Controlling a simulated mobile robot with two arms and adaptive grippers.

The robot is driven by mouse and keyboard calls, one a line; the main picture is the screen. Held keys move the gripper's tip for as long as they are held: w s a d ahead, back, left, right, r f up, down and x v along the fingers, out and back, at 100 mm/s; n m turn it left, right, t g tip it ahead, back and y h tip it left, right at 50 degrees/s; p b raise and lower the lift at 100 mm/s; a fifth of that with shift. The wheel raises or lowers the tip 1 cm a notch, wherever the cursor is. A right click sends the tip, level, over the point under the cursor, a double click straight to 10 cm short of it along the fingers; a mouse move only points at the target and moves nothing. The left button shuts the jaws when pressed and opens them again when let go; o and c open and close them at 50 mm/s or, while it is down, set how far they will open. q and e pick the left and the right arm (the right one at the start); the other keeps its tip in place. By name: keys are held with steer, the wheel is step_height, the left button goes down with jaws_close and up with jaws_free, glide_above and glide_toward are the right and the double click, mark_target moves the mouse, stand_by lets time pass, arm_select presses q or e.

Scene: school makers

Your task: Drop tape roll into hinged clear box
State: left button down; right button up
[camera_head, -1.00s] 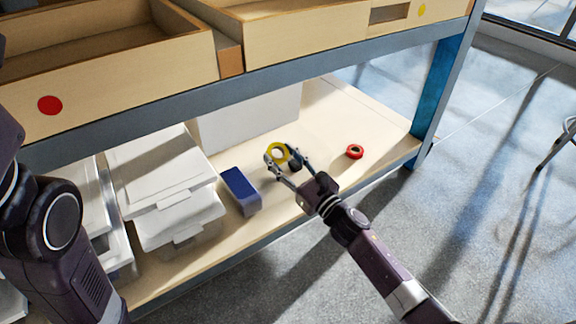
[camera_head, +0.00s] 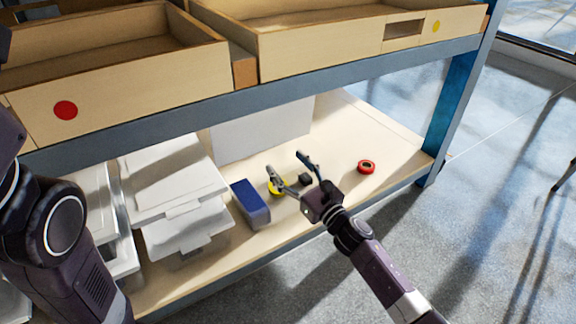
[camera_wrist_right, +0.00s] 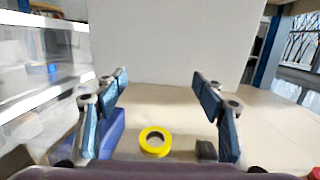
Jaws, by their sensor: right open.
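The yellow tape roll (camera_head: 273,188) lies on the lower shelf board, partly hidden behind a finger of my right gripper in the head view. In the right wrist view the tape roll (camera_wrist_right: 155,141) lies below and between the spread fingers, apart from them. My right gripper (camera_head: 286,164) is open and empty above the shelf; its fingers also show in the wrist view (camera_wrist_right: 160,82). Clear boxes with whitish lids (camera_head: 182,222) stand at the left; I cannot tell which is the hinged one. My left gripper is out of view; only its arm shows.
A blue block-like box (camera_head: 250,203) stands between the clear boxes and the yellow roll. A small black block (camera_head: 305,179) and a red roll (camera_head: 366,167) lie to the right. A white panel (camera_head: 262,133) stands behind. The upper shelf edge (camera_head: 260,95) overhangs.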

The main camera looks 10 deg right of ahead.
steer(key=v, duration=1.2)
steer(key=shift+f, duration=0.15)
